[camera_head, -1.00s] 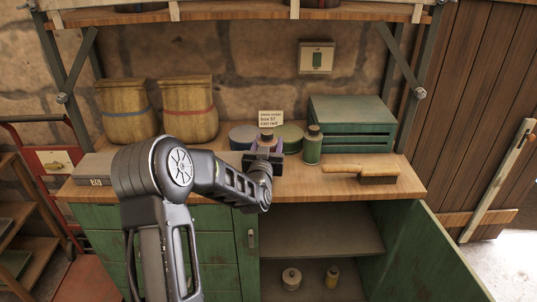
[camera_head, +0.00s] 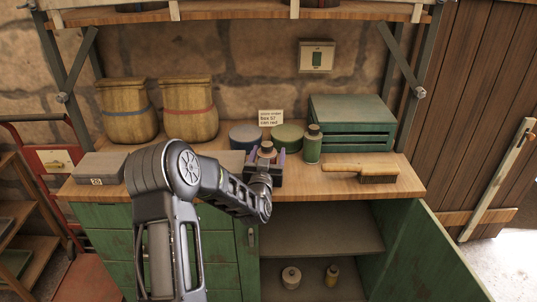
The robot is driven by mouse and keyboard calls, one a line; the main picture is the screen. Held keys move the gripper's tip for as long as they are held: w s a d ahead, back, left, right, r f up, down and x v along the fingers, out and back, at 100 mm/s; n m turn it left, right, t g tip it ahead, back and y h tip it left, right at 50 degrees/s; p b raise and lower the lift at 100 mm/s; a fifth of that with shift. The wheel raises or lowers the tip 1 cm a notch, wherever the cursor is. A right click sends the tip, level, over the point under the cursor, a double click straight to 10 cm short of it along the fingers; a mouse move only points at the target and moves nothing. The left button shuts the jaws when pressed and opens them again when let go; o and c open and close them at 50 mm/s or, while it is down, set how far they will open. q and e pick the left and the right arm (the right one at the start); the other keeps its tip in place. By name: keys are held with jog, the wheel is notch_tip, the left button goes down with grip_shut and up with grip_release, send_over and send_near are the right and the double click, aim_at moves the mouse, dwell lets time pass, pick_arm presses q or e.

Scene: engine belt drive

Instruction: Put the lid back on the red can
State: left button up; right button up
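My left gripper (camera_head: 265,165) is over the front of the workbench top, its fingers on either side of a small reddish bottle-like container (camera_head: 267,149) with a brown cap. It appears shut on this container, whose lower part is hidden by the gripper. I cannot tell whether it is the task's red can. No loose lid is clearly visible. Behind it stand a blue round tin (camera_head: 245,134) and a green round tin (camera_head: 287,135). A green bottle (camera_head: 312,147) with a brown cap stands to the right. My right gripper is not in view.
A green crate (camera_head: 352,122), a brush (camera_head: 377,177), two baskets (camera_head: 190,108) and a grey box (camera_head: 100,168) occupy the workbench (camera_head: 310,185). The lower cupboard is open, holding a pale tin (camera_head: 291,277) and a small bottle (camera_head: 332,276).

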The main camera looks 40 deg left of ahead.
pick_arm(q)
jog(key=shift+o, duration=0.2)
jog(key=shift+r, duration=0.1)
jog(key=shift+r+p, duration=0.15)
jog(key=shift+p, duration=0.15)
jog(key=b+v, duration=0.2)
jog(key=v, duration=1)
jog(key=shift+b, duration=0.35)
jog(key=shift+f, duration=0.2)
